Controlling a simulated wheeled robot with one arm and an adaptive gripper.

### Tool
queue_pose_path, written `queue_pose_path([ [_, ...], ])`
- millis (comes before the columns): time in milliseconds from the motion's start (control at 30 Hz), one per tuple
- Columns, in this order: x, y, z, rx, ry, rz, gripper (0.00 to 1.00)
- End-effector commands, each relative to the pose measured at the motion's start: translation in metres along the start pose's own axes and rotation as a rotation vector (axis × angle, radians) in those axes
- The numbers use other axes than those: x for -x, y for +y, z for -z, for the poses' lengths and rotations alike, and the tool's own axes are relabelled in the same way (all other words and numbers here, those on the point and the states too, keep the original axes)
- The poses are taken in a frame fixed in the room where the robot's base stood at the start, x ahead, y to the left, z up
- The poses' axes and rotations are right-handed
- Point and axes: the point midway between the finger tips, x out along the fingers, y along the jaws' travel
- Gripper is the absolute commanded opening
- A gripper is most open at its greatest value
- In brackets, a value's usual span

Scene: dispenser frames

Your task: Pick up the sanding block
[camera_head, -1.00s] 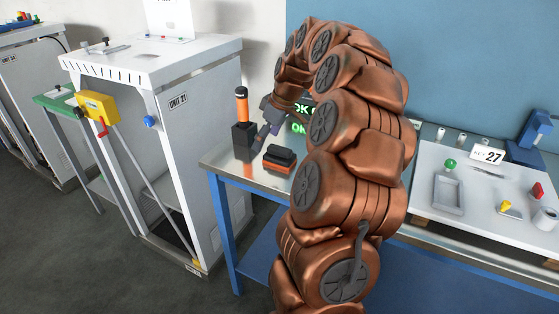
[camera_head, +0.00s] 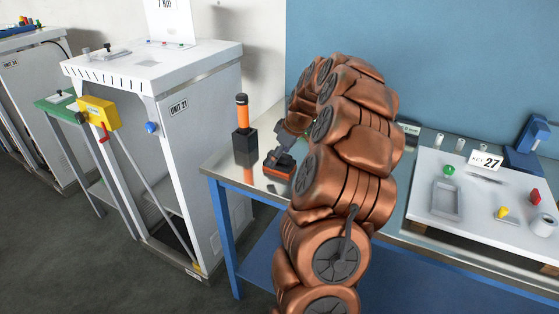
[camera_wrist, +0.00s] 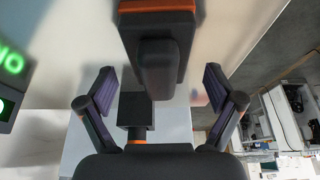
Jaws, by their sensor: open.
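The sanding block (camera_head: 279,164), black with an orange layer, sits on the metal bench near its left end. In the wrist view the sanding block (camera_wrist: 158,22) fills the top middle, and its dark grip part reaches down to between the fingertips. My gripper (camera_wrist: 160,78) is open, with one finger on each side of that grip part and a visible gap on both sides. In the head view my gripper (camera_head: 290,140) is just above the block, partly hidden by my copper arm. I cannot tell whether it touches the block.
A black holder (camera_head: 245,149) with an orange-handled tool (camera_head: 242,107) stands close left of the block; the holder also shows in the wrist view (camera_wrist: 134,110). A white cabinet (camera_head: 205,130) stands left of the bench. A white board (camera_head: 480,215) with small parts lies at right.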

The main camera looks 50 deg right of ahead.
Motion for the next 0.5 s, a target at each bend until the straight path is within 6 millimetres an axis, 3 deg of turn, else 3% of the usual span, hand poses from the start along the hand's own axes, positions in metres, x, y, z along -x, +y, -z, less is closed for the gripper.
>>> queue_pose_path([
  [133, -0.016, 0.000, 0.000, -0.001, -0.002, 0.000, 0.92],
  [367, -0.018, 0.001, 0.000, 0.000, 0.000, -0.002, 0.92],
  [500, -0.018, 0.001, 0.000, 0.000, -0.001, -0.001, 0.78],
])
